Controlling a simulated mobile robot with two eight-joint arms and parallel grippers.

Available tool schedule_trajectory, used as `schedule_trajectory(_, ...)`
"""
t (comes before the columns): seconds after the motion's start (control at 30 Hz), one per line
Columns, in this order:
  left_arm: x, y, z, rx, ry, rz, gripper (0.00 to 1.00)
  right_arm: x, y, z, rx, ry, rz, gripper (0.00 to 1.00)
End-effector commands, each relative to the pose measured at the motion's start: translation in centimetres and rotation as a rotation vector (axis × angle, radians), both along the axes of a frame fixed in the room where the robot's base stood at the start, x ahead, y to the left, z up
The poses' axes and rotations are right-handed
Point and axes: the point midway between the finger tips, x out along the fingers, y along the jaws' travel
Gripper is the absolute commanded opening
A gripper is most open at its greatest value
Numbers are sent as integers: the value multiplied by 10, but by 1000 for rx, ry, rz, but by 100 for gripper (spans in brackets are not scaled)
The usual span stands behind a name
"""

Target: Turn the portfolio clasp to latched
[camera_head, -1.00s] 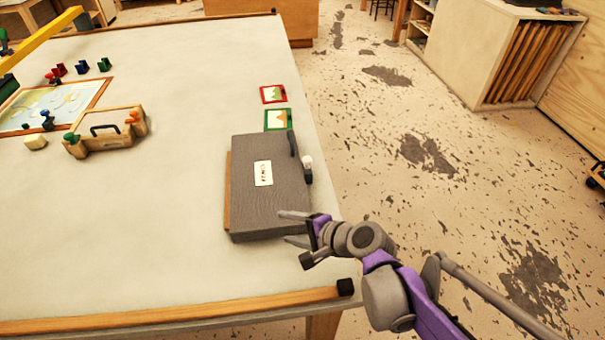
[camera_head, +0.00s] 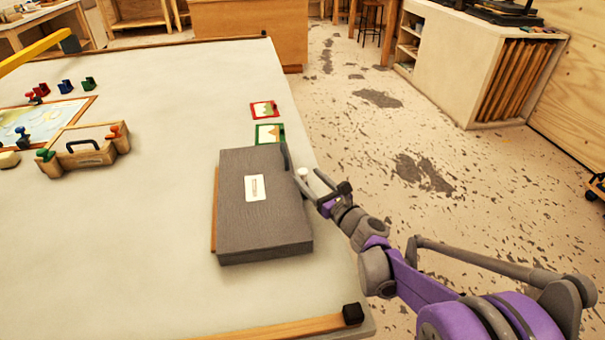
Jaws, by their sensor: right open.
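The grey portfolio (camera_head: 262,215) lies shut on the table near its right edge, with a white label on top. Its clasp (camera_head: 302,173), with a small white end, sits on the right side near the dark handle (camera_head: 287,157). My right gripper (camera_head: 307,182) is open at the portfolio's right side, its fingers reaching toward the clasp. I cannot tell whether the fingers touch it or stand around it. The clasp is small and partly hidden by the fingers, so its turn is hard to read. My left gripper is not in view.
The pale table (camera_head: 150,240) is clear left of the portfolio. Two small framed cards, one red (camera_head: 264,109) and one green (camera_head: 269,133), lie behind it. A wooden toolbox-like holder (camera_head: 85,155) and a map board (camera_head: 38,120) are at the left. A black corner block (camera_head: 352,314) is at the front right.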

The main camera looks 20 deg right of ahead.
Motion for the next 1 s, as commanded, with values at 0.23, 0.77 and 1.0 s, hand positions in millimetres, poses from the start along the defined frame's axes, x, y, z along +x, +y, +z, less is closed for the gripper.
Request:
schedule_trajectory(0.23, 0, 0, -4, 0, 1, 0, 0, 33, 5, 0, -1, 1, 1, 65)
schedule_trajectory(0.77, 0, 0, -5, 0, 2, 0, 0, 38, 6, 0, -1, 0, 1, 38)
schedule_trajectory(1.0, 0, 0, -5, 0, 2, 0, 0, 38, 6, 0, -1, 0, 1, 0)
